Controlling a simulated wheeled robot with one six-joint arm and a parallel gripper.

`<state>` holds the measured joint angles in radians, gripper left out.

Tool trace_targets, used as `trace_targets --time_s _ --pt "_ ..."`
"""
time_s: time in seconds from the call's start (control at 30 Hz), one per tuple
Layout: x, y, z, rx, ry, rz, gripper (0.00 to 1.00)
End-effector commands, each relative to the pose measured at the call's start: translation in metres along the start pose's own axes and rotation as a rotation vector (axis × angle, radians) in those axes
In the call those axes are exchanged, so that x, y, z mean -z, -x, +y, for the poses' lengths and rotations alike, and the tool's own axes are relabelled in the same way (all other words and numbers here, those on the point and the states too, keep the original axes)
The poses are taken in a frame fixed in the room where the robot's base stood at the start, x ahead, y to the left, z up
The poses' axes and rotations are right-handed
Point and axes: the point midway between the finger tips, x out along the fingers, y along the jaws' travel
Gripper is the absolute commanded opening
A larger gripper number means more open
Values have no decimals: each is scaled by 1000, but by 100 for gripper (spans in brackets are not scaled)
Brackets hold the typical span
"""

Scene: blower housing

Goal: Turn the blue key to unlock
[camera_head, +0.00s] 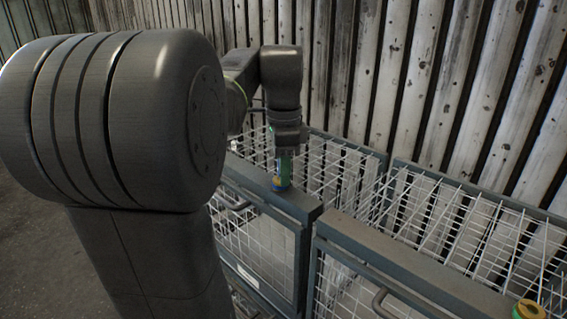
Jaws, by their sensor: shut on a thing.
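The blue key (281,183) sits on the top rail of the grey metal cage at the picture's centre, with a yellow-orange ring at its base. My gripper (284,160) points straight down onto it from above and is shut on it. The fingertips are small and dark here, with some green between them and the blue part. How far the key is turned cannot be made out.
Grey-framed wire cages (262,192) with mesh fronts and handles run across the middle and right. A second yellow and green fitting (528,310) sits at the bottom right. A corrugated wall (410,80) stands behind. Bare floor (30,250) lies at left.

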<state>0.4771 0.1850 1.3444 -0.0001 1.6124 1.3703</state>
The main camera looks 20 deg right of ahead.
Motion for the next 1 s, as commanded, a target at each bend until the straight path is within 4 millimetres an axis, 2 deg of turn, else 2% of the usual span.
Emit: trace_targets --time_s 0.2,0.57,0.9,1.0 --pt "0 1 1 1 -158 0 8" --pt "0 0 1 1 -194 0 8" --pt "-1 0 4 0 -530 0 8" --pt "-1 0 4 0 -579 0 8"
